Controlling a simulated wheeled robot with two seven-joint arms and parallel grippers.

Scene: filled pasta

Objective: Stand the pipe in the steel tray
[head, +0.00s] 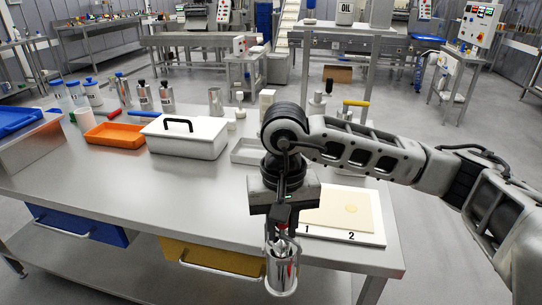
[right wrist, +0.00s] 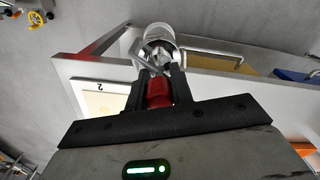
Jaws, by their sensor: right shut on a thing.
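My right gripper (head: 282,207) is shut on the pipe, a shiny steel cylinder (head: 282,274) with a red part between the fingers. The pipe hangs below the gripper at the front edge of the bench, roughly upright in the head view. In the right wrist view, the pipe (right wrist: 158,40) shows beyond the fingertips (right wrist: 158,78), its open-looking end partly visible. A shallow grey metal tray (head: 240,158), which looks like the steel tray, lies behind the gripper, beside the white box. My arm partly hides it. My left gripper is not in view.
A white lidded box (head: 187,136) with a black handle and an orange tray (head: 115,140) stand left of the steel tray. A numbered board (head: 350,237) lies right of the gripper. Bottles and steel canisters (head: 166,97) line the back. The bench's front left is clear.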

